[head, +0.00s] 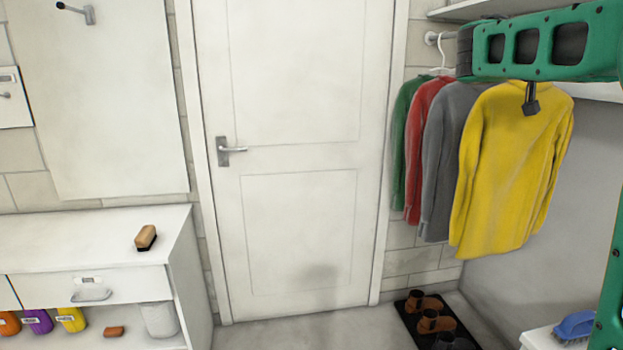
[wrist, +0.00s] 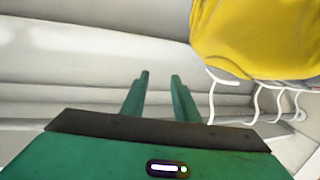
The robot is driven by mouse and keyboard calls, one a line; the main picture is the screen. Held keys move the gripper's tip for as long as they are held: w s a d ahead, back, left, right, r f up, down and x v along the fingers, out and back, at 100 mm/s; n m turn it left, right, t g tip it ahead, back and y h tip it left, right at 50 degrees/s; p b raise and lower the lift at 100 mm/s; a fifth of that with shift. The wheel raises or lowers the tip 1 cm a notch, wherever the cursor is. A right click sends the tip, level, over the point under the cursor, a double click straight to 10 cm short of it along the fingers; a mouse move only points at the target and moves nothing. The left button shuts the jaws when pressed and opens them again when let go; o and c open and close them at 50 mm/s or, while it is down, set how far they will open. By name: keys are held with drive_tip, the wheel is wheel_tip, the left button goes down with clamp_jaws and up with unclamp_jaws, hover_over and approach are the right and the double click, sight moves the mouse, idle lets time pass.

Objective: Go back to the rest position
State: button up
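My gripper (wrist: 160,76) shows in the wrist view with its two green fingers apart and nothing between them. Beyond the fingers is a pale wall or shelf surface. In the head view my green arm crosses the upper right corner, in front of the hanging clothes, and I cannot make out the fingers there. A yellow shirt (head: 510,170) hangs at the front of the row. It also shows in the wrist view (wrist: 255,38), upper right, near white hanger hooks (wrist: 256,103), apart from the fingers.
Grey (head: 447,150), red (head: 424,140) and green (head: 400,150) garments hang behind the yellow shirt on a rail. A shut white door (head: 295,150) stands in the middle. A cabinet (head: 90,235) with a brush (head: 146,237) is at left. Shoes (head: 436,321) lie on a dark mat. The floor before the door is clear.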

drive_tip(key=s+a+f+n+g+y, duration=0.15)
drive_tip(key=s+f+y, duration=0.35)
drive_tip(key=f, duration=0.8)
drive_tip(key=s+a+f+n+y, duration=0.2)
drive_tip(key=s+f+y, duration=0.3)
drive_tip(key=f, duration=0.7)
drive_tip(key=s+a+f+n+g+y, duration=0.2)
drive_tip(key=s+a+f+y, duration=0.1)
drive_tip(key=s+a+f, duration=0.5)
drive_tip(key=s+a+f+n+g+y, duration=0.2)
drive_tip(key=s+a+f, duration=0.7)
drive_tip(key=s, duration=0.7)
drive_tip(key=a+y, duration=0.1)
drive_tip(key=a, duration=0.2)
drive_tip(key=shift+a+g, duration=0.1)
drive_tip(key=shift+g, duration=0.15)
drive_tip(key=shift+w+f, duration=0.2)
drive_tip(key=shift+w, duration=0.3)
